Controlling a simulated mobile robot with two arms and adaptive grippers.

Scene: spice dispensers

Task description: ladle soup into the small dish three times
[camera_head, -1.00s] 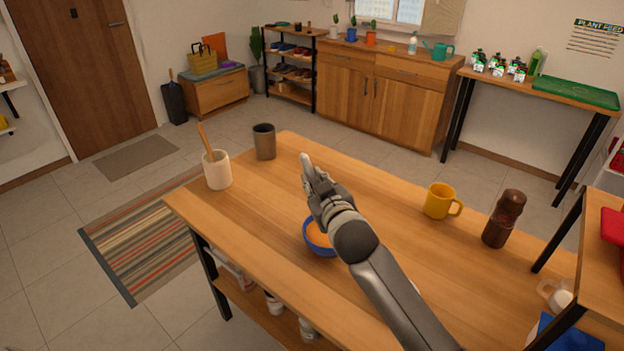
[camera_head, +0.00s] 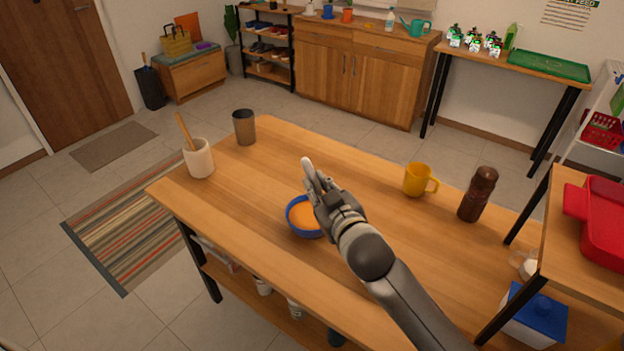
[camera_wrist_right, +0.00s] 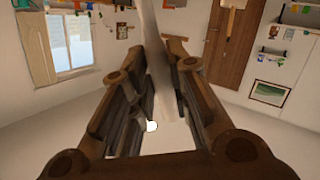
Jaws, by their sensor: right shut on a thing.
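A blue bowl with orange soup (camera_head: 303,216) stands on the wooden table (camera_head: 235,210), partly covered by my right gripper in the head view. My right gripper (camera_head: 316,180) is over the table beside the bowl's upper right edge, its fingers shut. In the right wrist view, the fingers (camera_wrist_right: 158,85) close around a long, pale grey piece (camera_wrist_right: 158,35), which looks like a ladle handle. The ladle's cup cannot be made out. I cannot pick out a separate small dish. My left gripper is not in view.
A cream crock with a wooden utensil (camera_head: 199,160) and a dark cup (camera_head: 244,127) stand at the table's left end. A yellow mug (camera_head: 417,180) and a brown grinder (camera_head: 478,195) stand right. A raised shelf with a red container (camera_head: 600,225) borders the right side.

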